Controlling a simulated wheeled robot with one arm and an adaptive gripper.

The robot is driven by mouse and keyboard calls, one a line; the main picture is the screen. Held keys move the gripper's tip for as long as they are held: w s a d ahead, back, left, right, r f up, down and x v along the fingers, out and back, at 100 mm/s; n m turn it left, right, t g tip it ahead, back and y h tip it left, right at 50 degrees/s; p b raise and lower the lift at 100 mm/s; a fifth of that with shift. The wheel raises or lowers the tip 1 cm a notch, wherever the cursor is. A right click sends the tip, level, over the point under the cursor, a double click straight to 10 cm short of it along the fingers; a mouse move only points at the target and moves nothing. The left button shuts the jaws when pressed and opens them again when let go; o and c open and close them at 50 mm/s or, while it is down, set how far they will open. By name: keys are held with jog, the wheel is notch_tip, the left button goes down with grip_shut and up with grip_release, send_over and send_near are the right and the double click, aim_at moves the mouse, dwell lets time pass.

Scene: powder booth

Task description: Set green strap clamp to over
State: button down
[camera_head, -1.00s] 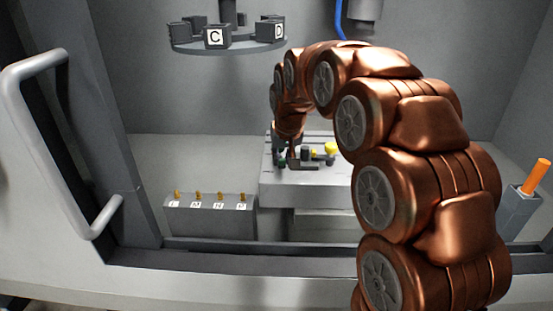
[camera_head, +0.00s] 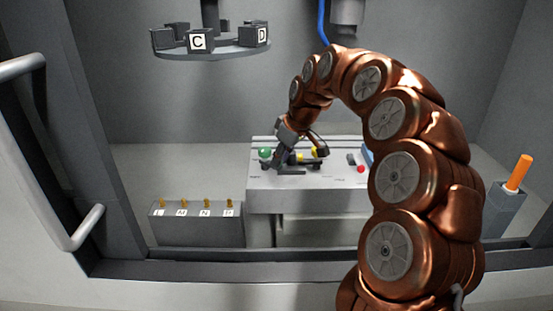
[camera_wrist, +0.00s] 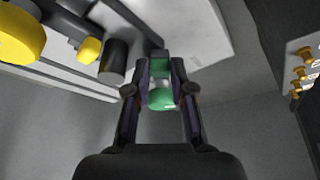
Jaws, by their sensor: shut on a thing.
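The green strap clamp (camera_wrist: 161,98) shows in the wrist view between the two fingers of my gripper (camera_wrist: 160,88), which is shut on it. In the head view a green round part (camera_head: 265,153) shows at the left of the grey block's top, beside my gripper (camera_head: 277,160). Part of the clamp is hidden by the fingers. I cannot make out any "over" marking.
The grey block (camera_head: 300,200) carries yellow parts, a red knob (camera_head: 361,169) and a blue part at right. A wrist-view yellow knob (camera_wrist: 18,35) and black cylinder (camera_wrist: 113,62) are near my gripper. A labelled rack (camera_head: 200,230) stands left; a lettered carousel (camera_head: 212,50) hangs above.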

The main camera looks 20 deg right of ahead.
jog(key=shift+d, duration=0.1)
dwell(0.4)
jog(key=c, duration=1)
grip_release()
jog(key=shift+r, duration=0.15)
jog(key=v, duration=0.7)
jog(key=shift+r, duration=0.4)
jog(key=shift+s, duration=0.1)
